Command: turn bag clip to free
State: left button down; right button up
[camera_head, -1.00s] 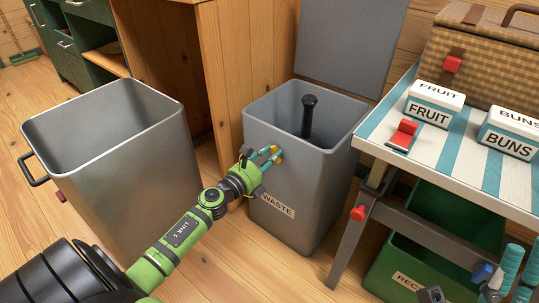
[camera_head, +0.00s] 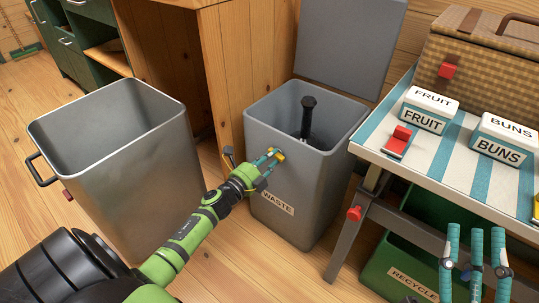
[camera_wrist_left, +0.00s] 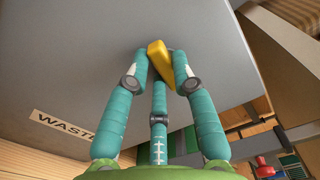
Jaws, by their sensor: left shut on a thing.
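A small yellow clip (camera_head: 279,155) is at the front wall of the grey waste bin (camera_head: 312,203), just below its rim. My left gripper (camera_head: 271,161) is at that wall with its teal fingers shut on the clip. In the left wrist view the yellow clip (camera_wrist_left: 157,62) sits slanted between the fingertips, against the grey wall. The fingers hide part of it, so I cannot tell its exact turn. My right gripper (camera_head: 475,240) is at the lower right, in front of the table, with its fingers apart and nothing between them.
The waste bin's lid stands up, and a black handle (camera_head: 308,117) rises inside. An open metal bin (camera_head: 150,190) stands left. The striped table (camera_head: 459,150) holds a red clip (camera_head: 399,140), FRUIT and BUNS boxes and a basket. A green recycle bin (camera_head: 400,270) is below.

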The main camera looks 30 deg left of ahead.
pick_arm(q)
jog(key=shift+n+p, duration=0.5)
jog(key=shift+n, duration=1)
pick_arm(e)
jog(key=w+d+f+m+g+h, duration=0.1)
jog(key=w+f+g+h, duration=0.2)
jog(key=f, duration=0.4)
jog(key=shift+w+d+f+g, duration=0.15)
jog(key=shift+d+f+g, duration=0.15)
jog(key=shift+g, duration=0.1)
pick_arm(q)
jog(key=c, duration=1)
grip_release()
jog(key=shift+c, duration=0.2)
jog(key=s, duration=1.2)
jog(key=shift+a, duration=0.45)
